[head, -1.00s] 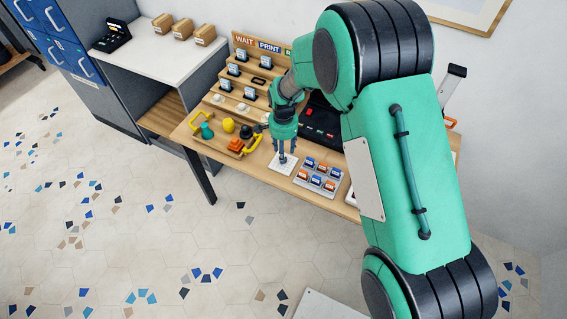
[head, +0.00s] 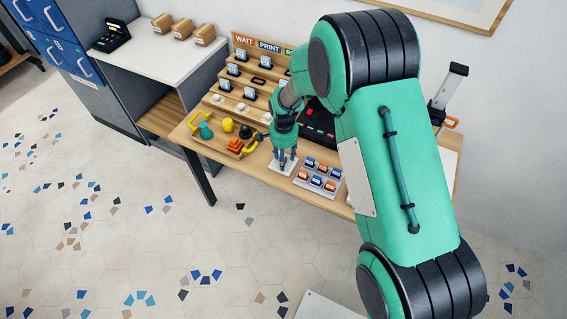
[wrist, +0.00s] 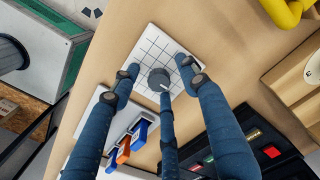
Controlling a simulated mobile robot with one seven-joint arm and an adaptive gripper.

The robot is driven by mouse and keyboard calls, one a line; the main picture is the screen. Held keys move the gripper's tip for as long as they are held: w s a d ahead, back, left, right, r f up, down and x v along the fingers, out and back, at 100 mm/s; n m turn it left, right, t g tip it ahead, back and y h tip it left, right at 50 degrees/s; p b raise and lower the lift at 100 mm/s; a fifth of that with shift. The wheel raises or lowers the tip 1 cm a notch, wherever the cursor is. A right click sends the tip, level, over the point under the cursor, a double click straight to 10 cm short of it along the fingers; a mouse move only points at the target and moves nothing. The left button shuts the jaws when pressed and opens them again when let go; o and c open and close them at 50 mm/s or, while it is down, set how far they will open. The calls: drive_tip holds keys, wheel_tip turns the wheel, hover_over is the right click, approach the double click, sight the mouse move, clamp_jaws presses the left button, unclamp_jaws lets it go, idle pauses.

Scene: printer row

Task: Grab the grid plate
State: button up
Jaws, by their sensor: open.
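The grid plate (wrist: 143,47) is a white square with dark grid lines, lying flat near the table's front edge. A dark round knob (wrist: 158,79) stands on it. The plate also shows in the head view (head: 274,166), partly hidden by my gripper (head: 284,161). In the wrist view my gripper (wrist: 160,77) is open, its three blue fingers spread around the knob. I cannot tell whether any fingertip touches it.
A tray (head: 318,189) of blue and orange pieces sits just right of the plate. A yellow-handled tray with an orange block (head: 235,145) is on the left. A black panel (head: 318,128) and the tiered WAIT/PRINT rack (head: 226,102) stand behind.

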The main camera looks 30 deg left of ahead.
clamp_jaws()
wheel_tip(320, 180, up, 10)
drive_tip(key=p, duration=0.2)
idle(0.6)
idle(0.4)
